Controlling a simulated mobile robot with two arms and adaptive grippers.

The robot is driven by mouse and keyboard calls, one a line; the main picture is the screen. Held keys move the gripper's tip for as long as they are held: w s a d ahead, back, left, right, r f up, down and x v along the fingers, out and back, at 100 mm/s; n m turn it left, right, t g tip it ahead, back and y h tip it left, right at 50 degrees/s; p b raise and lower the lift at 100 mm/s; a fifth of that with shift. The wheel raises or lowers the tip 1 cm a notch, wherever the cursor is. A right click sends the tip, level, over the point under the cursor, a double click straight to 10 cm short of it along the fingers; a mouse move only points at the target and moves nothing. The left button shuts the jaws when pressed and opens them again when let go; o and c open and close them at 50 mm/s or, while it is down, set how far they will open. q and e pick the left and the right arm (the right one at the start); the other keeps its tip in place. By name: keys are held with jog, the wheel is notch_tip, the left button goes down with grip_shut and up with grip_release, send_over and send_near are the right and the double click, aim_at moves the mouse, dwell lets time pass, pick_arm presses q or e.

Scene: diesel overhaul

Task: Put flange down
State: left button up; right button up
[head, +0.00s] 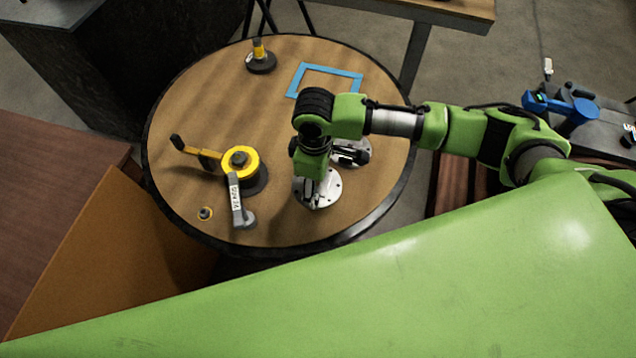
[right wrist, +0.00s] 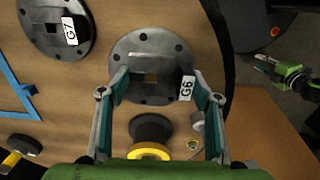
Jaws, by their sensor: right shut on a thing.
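The G6 flange (right wrist: 150,48), a grey round plate with bolt holes and a square centre opening, sits between my right gripper's fingers (right wrist: 158,88). In the head view my right gripper (head: 313,193) points down, shut on this flange (head: 328,196) over the near part of the round table (head: 280,225). I cannot tell whether the flange touches the table. A second flange, G7 (right wrist: 50,25), lies beside it and shows partly behind my arm in the head view (head: 352,153). A green gripper, apparently my left (right wrist: 288,75), shows at the right wrist view's edge; its jaws are unclear.
A blue square outline (head: 325,69) marks the far tabletop and is empty. A yellow reel-like tool (head: 240,160), a labelled grey lever (head: 236,199) and a small ring (head: 205,213) lie left of the flanges. A black-based yellow-handled piece (head: 260,57) stands at the back.

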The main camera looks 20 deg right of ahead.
aim_at(318, 188)
jog(key=shift+w+d+f, duration=0.3)
jog(key=shift+w+f, duration=0.05)
jog(key=shift+f, duration=0.15)
jog(key=shift+w+d+f, duration=0.25)
jog(key=shift+w+f, duration=0.1)
jog(key=shift+f, duration=0.1)
jog(key=shift+f+p, duration=0.4)
jog(key=shift+f, duration=1.25)
jog(key=shift+f, duration=0.15)
jog(key=o, duration=1.6)
notch_tip(318, 188, up, 12)
jog(key=shift+r+b, duration=0.15)
jog(key=shift+b, duration=0.4)
